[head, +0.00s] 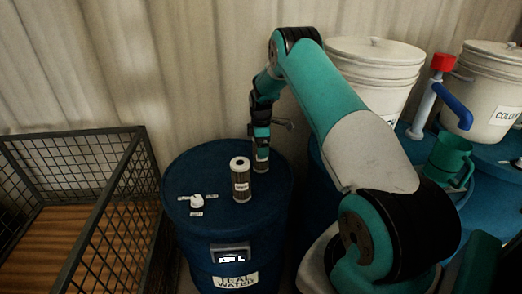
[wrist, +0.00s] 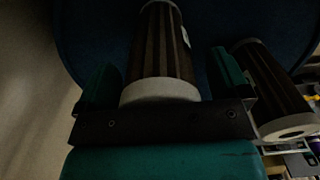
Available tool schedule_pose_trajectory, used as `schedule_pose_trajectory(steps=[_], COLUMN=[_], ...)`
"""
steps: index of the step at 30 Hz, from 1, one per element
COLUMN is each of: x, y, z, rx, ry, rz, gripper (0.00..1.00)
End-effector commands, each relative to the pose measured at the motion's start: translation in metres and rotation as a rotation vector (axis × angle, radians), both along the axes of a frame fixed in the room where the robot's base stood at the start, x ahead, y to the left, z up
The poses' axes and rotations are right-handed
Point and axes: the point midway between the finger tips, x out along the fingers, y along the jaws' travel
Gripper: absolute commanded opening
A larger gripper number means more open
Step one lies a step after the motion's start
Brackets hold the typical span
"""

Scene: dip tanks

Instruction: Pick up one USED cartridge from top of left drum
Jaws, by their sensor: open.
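The left drum (head: 185,235) is blue, with a label reading TEAL WATER. Two dark pleated cartridges with white end caps stand upright on its top. The front cartridge (head: 241,185) carries a white label, too small to read surely; in the wrist view it seems to be the cartridge at the right (wrist: 270,90). The rear cartridge (head: 261,160) is partly hidden by my gripper (head: 262,135). In the wrist view, a cartridge (wrist: 160,50) lies between the two teal fingers of my open gripper (wrist: 164,78), with a dark gap visible on each side.
A small white item (head: 197,201) and small labels sit on the drum's front left. A wire-mesh crate (head: 75,140) stands at the left. A corrugated wall is close behind.

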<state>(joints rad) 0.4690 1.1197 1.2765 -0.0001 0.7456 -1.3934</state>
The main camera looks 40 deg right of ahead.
Motion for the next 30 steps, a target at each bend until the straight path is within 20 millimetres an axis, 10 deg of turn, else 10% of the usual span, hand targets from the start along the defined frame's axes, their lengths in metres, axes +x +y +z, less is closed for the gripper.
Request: schedule_pose_trajectory(steps=[6, 14, 30], x=[0.0, 0.0, 0.001], y=[0.0, 0.0, -0.001], z=[-0.001, -0.001, 0.028], rx=[-0.001, -0.001, -0.003], ry=[-0.001, -0.001, -0.006], rz=[0.0, 0.0, 0.0], gripper=[0.92, 0.32, 0.31])
